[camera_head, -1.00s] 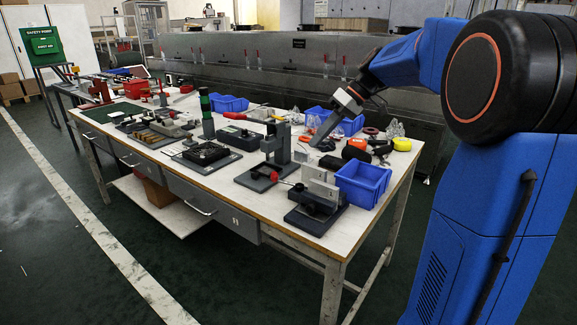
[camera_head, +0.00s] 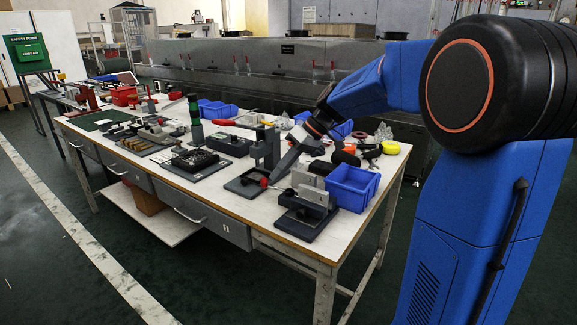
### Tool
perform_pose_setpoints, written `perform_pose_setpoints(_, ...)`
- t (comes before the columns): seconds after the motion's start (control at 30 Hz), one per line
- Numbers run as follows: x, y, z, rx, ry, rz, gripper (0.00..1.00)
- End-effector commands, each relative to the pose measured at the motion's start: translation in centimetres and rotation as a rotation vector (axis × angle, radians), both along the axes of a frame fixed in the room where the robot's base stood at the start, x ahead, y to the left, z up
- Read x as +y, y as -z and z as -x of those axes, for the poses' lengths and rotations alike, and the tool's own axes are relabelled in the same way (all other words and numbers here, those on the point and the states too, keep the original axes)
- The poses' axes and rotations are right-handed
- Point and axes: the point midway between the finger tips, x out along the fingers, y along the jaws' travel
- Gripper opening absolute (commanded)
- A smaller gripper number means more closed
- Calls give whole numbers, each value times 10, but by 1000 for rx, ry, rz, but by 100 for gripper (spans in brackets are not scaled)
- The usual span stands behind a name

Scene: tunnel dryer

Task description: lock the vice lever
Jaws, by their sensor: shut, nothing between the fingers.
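The vice (camera_head: 308,222) has a dark base and pale grey jaw blocks and stands at the near right corner of the workbench. Its lever (camera_head: 281,188) is a thin rod that sticks out to the left and ends in a red knob (camera_head: 264,183). My gripper (camera_head: 273,179) is shut and empty, and points down and left from the arm. Its tips appear right beside the red knob, on its right. I cannot tell whether they touch it. The gripper hides part of the bench behind it.
A blue bin (camera_head: 352,187) stands just right of the vice. A dark upright press-like fixture (camera_head: 265,148) stands close behind and left of the knob. A black fan-like unit (camera_head: 195,160) lies further left. Several tools and a yellow tape (camera_head: 391,148) lie behind the bin.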

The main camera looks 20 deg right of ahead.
Motion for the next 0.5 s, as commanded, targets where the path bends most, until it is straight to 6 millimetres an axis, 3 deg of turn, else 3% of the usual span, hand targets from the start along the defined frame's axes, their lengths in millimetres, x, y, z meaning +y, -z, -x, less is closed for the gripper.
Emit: perform_pose_setpoints(0.5,10,-1,5,1,1,0,0)
